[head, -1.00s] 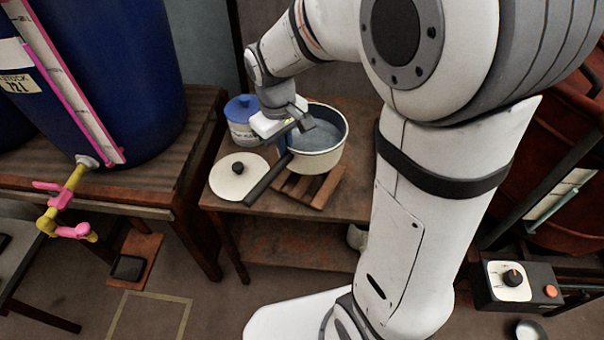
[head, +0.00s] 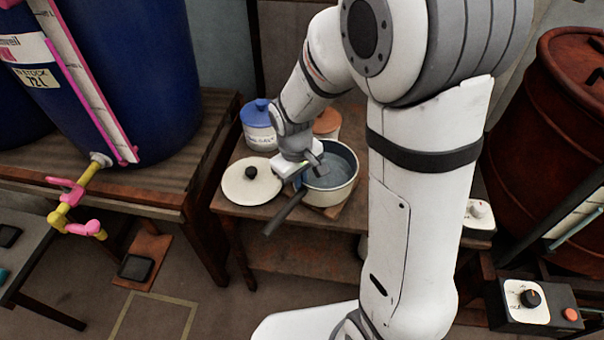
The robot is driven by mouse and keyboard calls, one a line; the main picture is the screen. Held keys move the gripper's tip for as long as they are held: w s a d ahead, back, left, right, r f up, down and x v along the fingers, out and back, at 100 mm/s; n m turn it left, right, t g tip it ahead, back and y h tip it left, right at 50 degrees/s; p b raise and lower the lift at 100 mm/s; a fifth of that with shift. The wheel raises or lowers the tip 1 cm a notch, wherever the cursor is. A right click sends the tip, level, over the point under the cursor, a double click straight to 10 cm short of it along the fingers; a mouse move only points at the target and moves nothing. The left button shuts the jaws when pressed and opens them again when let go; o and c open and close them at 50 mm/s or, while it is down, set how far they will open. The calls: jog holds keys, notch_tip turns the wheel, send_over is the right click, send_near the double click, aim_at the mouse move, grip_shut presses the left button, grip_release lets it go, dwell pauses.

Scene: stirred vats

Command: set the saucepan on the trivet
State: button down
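The saucepan (head: 345,186) is cream outside and grey-blue inside, with a dark handle (head: 284,214) pointing toward the lower left. It looks upright. The wooden slatted trivet (head: 338,211) is almost wholly hidden under the pan; only a sliver shows at its front. I cannot tell whether the pan's base touches it. My gripper (head: 314,166) is at the pan's left rim, by the root of the handle. It appears shut on the saucepan, though the fingertips are partly hidden.
On the same wooden table, a cream lid (head: 252,184) with a black knob lies left of the pan. A blue-lidded jar (head: 258,124) and an orange-brown-lidded pot (head: 327,123) stand behind. A blue vat (head: 130,75) stands left, a rusty drum (head: 548,150) right.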

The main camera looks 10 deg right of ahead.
jog(key=shift+r, duration=0.1)
jog(key=c, duration=2.1)
grip_release()
jog(key=shift+f, duration=0.2)
jog(key=o, duration=0.4)
jog(key=shift+r, duration=0.1)
notch_tip(320, 180, up, 12)
jog(key=p, duration=0.2)
jog(key=s+d+r+m, duration=0.1)
jog(key=s+d+m, duration=0.1)
jog(key=s, duration=0.2)
jog(key=s+d+m+t, duration=0.1)
jog(key=s+d+m, duration=0.1)
jog(key=s+d, duration=0.1)
jog(key=s+d+r+m+y, duration=0.1)
jog(key=s+d+m, duration=0.1)
jog(key=s, duration=0.4)
jog(key=shift+d+r+t, duration=0.3)
jog(key=shift+d+t, duration=0.05)
jog(key=shift+t, duration=0.05)
